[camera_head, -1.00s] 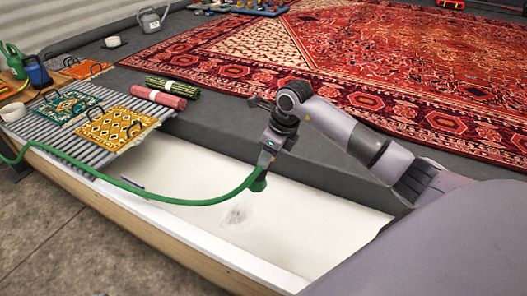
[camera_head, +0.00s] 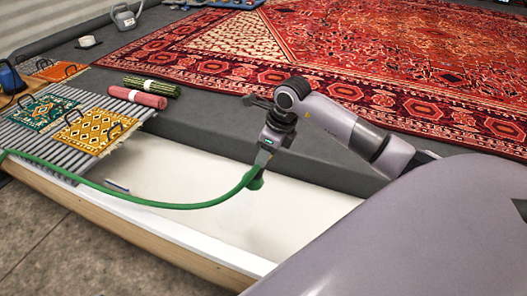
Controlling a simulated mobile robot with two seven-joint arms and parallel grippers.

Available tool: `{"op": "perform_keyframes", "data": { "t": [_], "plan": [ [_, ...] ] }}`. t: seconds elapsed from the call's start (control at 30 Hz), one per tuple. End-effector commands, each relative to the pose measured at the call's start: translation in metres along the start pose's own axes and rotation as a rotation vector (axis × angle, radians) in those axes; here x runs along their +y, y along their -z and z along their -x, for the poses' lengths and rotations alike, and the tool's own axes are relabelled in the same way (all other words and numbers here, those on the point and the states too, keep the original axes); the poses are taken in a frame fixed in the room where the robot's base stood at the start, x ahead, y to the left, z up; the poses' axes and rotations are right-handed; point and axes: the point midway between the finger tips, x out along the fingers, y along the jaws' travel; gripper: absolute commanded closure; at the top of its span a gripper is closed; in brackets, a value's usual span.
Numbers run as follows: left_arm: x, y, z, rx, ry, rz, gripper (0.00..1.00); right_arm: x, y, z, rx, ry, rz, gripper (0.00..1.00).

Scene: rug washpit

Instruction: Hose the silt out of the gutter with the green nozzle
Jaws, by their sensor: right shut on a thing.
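My right gripper (camera_head: 263,158) is shut on the green nozzle (camera_head: 257,182) and holds it above the gutter, pointing down. The green hose (camera_head: 185,206) hangs from the nozzle in a curve and runs left over the gutter's front edge. The gutter (camera_head: 180,172) is a long white trough; its inside looks pale and clean where I can see it. I cannot make out silt or a clear water jet in it. My own arm hides its right end. My left gripper is not in view.
Two rolled rugs (camera_head: 137,97) lie behind. A large red rug (camera_head: 390,60) covers the grey floor at the back.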

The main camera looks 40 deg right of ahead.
Motion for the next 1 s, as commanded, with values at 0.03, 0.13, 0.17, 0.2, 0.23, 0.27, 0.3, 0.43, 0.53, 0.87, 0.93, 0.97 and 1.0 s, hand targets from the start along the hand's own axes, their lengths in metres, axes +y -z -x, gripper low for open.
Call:
{"op": "perform_keyframes", "data": {
  "t": [0.03, 0.13, 0.17, 0.2, 0.23, 0.27, 0.3, 0.43, 0.53, 0.87, 0.93, 0.97, 1.0],
  "plan": [
    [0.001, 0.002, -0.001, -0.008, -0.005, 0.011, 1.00, 0.000, -0.002, 0.006, -0.003, 0.001, 0.000, 0.93],
    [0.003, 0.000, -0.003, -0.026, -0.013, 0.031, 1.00, -0.001, -0.004, 0.011, -0.003, 0.002, 0.000, 0.93],
    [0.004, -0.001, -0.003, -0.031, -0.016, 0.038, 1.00, -0.001, -0.004, 0.012, -0.003, 0.002, 0.000, 0.93],
    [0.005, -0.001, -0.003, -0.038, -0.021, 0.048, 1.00, -0.001, -0.005, 0.014, -0.003, 0.002, 0.000, 0.93],
    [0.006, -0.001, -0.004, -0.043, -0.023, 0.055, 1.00, -0.001, -0.005, 0.016, -0.003, 0.002, 0.000, 0.93],
    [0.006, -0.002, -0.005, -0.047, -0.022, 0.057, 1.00, -0.001, -0.006, 0.017, -0.003, 0.002, 0.000, 0.93],
    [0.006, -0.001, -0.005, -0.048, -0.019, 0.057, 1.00, -0.001, -0.006, 0.019, -0.003, 0.003, 0.000, 0.93],
    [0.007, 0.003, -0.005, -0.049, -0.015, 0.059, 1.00, -0.001, -0.008, 0.024, -0.003, 0.002, 0.001, 0.93],
    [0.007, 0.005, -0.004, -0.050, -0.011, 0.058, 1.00, 0.000, -0.009, 0.027, -0.002, 0.002, 0.001, 0.93],
    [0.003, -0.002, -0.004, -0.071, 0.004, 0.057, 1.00, 0.000, -0.010, 0.031, -0.002, 0.001, 0.000, 0.93],
    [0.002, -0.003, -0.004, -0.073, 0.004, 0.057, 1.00, 0.000, -0.010, 0.031, -0.002, 0.001, 0.000, 0.93],
    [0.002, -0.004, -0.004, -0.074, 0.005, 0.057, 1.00, 0.000, -0.010, 0.031, -0.002, 0.001, 0.000, 0.93],
    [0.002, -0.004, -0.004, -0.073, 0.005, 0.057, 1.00, 0.000, -0.010, 0.031, -0.002, 0.001, 0.000, 0.93]
  ]
}}
